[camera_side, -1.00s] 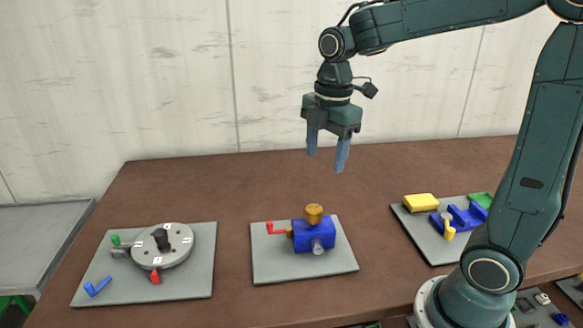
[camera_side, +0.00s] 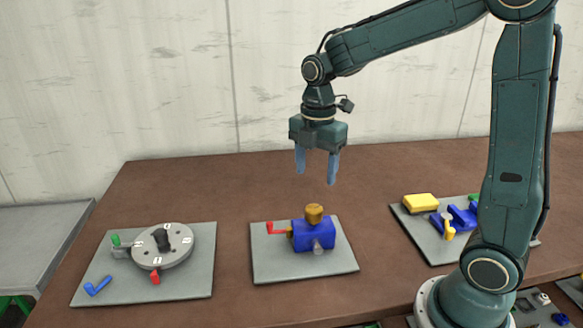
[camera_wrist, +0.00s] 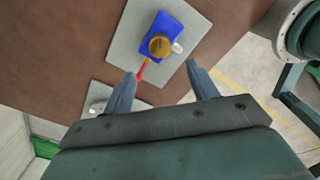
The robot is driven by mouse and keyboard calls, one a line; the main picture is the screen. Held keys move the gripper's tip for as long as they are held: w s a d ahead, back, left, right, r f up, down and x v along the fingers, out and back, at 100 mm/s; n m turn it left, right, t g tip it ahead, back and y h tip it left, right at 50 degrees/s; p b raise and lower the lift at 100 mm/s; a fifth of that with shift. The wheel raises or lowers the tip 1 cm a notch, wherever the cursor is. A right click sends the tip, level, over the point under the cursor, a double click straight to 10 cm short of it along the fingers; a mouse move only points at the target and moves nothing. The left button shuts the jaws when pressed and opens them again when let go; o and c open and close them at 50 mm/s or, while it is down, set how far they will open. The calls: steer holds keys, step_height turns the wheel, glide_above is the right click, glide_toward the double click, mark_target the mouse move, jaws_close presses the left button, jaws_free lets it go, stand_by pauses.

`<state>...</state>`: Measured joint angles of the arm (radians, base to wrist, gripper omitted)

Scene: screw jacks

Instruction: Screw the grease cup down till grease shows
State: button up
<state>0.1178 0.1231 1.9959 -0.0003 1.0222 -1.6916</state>
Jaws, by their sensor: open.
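The grease cup, a brass-coloured cap (camera_side: 314,213), sits on top of a blue block (camera_side: 308,235) on a grey plate in the middle of the table. A red lever (camera_side: 274,229) sticks out at the block's left and a pale round knob (camera_side: 317,246) at its front. In the wrist view the brass cap (camera_wrist: 160,46) lies beyond my fingertips. My gripper (camera_side: 315,172) is open and empty, pointing down, above the cap and apart from it. Its two blue fingers also show in the wrist view (camera_wrist: 162,82). I cannot tell whether any grease shows.
At the left, a grey plate (camera_side: 200,284) bears a numbered disc (camera_side: 163,250) with a black knob, and a blue piece. At the right, another plate (camera_side: 422,234) bears a yellow block (camera_side: 421,202) and blue parts. Brown table (camera_side: 235,200) is bare between the plates.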

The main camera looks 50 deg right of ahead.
mark_target(314, 208)
step_height(314, 208, down, 11)
steer(key=shift+r, duration=0.15)
stand_by(0.4)
steer(key=c, duration=1)
